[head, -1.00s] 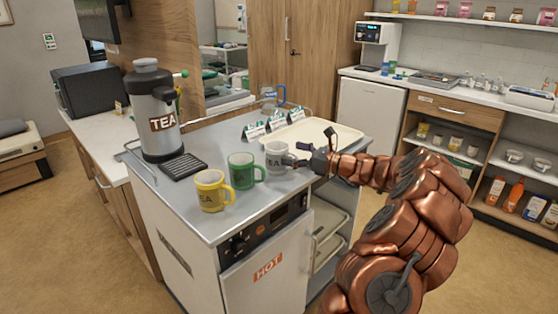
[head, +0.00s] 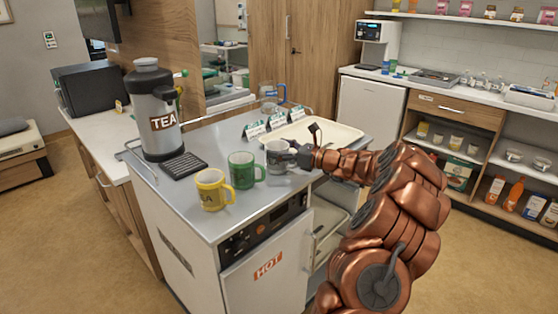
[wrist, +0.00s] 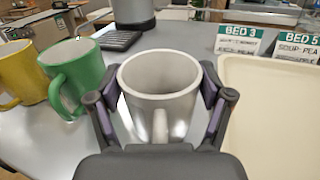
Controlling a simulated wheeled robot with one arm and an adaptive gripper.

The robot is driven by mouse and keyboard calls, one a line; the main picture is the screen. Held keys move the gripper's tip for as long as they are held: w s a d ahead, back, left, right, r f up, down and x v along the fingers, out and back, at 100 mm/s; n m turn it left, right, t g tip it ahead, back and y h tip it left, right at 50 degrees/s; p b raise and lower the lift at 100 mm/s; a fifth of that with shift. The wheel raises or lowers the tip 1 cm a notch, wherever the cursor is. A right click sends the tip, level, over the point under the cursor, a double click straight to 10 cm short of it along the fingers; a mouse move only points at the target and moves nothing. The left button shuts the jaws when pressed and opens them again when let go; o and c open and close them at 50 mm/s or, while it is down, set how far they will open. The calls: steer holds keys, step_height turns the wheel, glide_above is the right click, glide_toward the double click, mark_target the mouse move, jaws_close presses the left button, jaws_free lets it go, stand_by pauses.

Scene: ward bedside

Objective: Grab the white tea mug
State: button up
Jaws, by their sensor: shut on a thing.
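The white tea mug (head: 278,157) is at the right end of a row of mugs on the steel trolley top (head: 220,225). In the wrist view the white mug (wrist: 160,85) is upright between my two fingers, its handle toward my palm. My gripper (head: 296,153) is shut on the mug, one finger on each side; it also shows in the wrist view (wrist: 160,100). I cannot tell whether the mug's base touches the trolley. The green mug (head: 243,170) stands just left of it, and the yellow mug (head: 210,190) is farther left.
A cream tray (head: 335,136) lies behind and right of the white mug. Bed cards (head: 275,122) stand along its far side. A tea urn (head: 152,110) and a black drip grate (head: 180,166) are at the left. A clear jug (head: 269,98) stands at the back.

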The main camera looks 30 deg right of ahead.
steer(key=c, duration=0.6)
